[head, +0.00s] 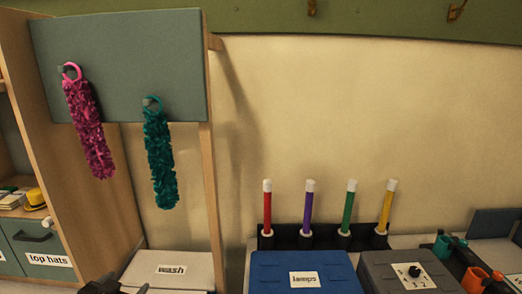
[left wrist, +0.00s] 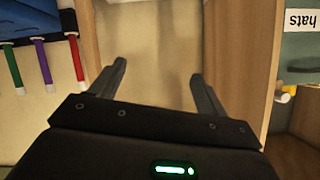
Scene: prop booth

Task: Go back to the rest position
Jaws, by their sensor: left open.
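My left gripper (head: 122,288) shows only as dark tips at the bottom left edge of the head view, in front of the white box labelled "wash" (head: 168,282). In the left wrist view my left gripper (left wrist: 159,70) has its two dark fingers spread wide apart. Nothing is between them, only the cream wall and wooden panels beyond. My right gripper is not in view.
A magenta duster (head: 90,130) and a teal duster (head: 160,158) hang from a grey board (head: 120,50). Several coloured wands stand in a black rack (head: 325,238) behind a blue box labelled "lamps" (head: 262,275). A wooden shelf unit stands left.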

